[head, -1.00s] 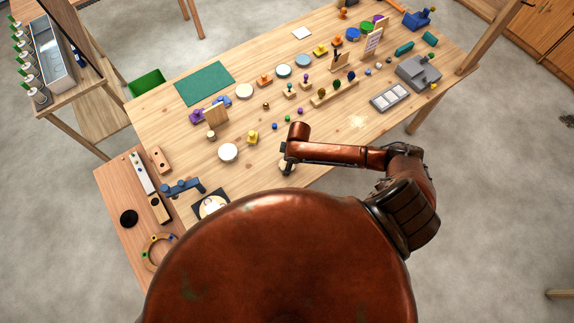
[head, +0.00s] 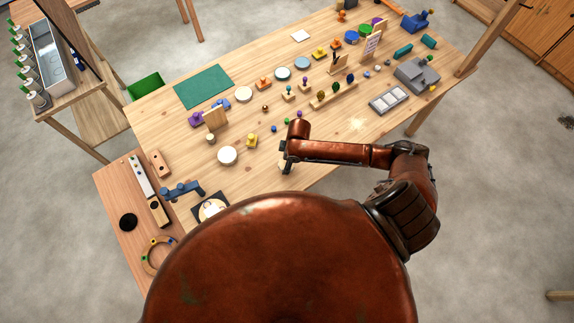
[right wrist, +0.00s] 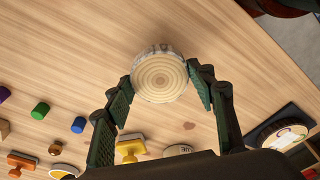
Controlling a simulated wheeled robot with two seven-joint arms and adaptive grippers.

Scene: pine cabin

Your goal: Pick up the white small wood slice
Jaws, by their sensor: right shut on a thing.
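A small round pale wood slice (right wrist: 160,80) with growth rings and a bark edge sits between the two fingers of my right gripper (right wrist: 160,74) in the right wrist view. The fingers touch it from both sides, and the gripper is shut on it. In the head view my right gripper (head: 286,167) is low over the front part of the table (head: 345,135), and the slice is mostly hidden by it. Whether the slice is off the tabletop is hard to tell. My left gripper is not in view.
A white round disc (head: 227,155) and a yellow stamp-like piece (head: 251,140) lie left of the gripper. Small coloured pegs lie just beyond it. A grey machine (head: 418,72) and a tray (head: 389,97) stand to the right. A green mat (head: 203,86) lies at the back left.

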